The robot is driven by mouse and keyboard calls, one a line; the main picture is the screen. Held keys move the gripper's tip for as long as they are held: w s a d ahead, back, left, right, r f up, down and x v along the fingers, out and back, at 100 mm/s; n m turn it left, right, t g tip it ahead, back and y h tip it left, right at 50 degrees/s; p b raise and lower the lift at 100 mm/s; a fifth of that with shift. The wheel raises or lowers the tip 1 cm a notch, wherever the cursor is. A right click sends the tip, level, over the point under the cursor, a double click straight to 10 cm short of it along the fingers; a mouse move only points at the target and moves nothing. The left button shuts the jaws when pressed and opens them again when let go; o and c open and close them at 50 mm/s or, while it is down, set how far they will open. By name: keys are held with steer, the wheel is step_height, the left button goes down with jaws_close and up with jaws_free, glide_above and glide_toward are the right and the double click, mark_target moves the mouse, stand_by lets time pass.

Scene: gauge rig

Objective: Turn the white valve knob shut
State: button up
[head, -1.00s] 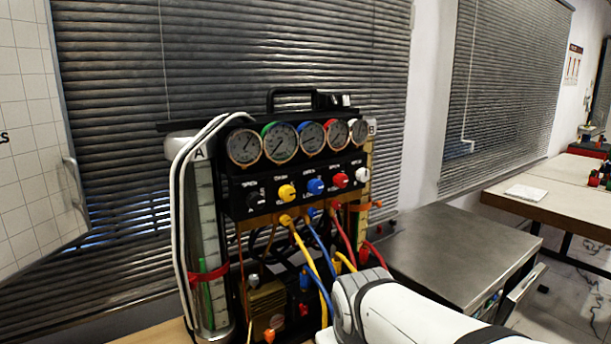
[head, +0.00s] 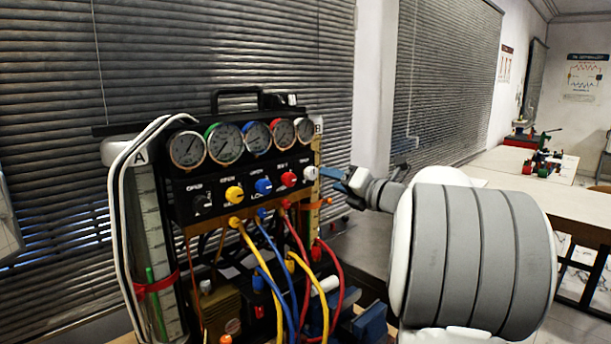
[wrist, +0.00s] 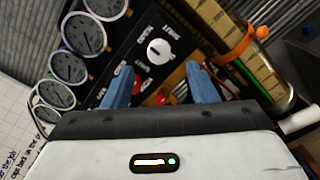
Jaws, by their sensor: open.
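The white valve knob (head: 310,173) is the rightmost knob on the black gauge panel (head: 220,203). In the wrist view the white knob (wrist: 159,51) sits ahead of my gripper (wrist: 162,82), a little beyond the two blue fingertips and roughly between them. A light bar shows across its face. My gripper is open and empty, and no contact with the knob shows. In the head view my gripper (head: 338,177) is just right of the knob, with its blue fingers pointing left toward it.
Red (head: 289,179), blue (head: 263,186) and yellow (head: 234,194) knobs line the panel left of the white one, under several round gauges. Coloured hoses hang below. A clear cylinder with an orange clamp (wrist: 250,45) stands close to the right in the wrist view.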

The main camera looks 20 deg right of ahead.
mark_target(314, 174)
steer(key=p+x, duration=0.1)
steer(key=x, duration=0.6)
steer(key=shift+w+a, duration=0.2)
steer(key=shift+w, duration=0.05)
steer(key=shift+c, duration=0.3)
steer(key=c, duration=0.9)
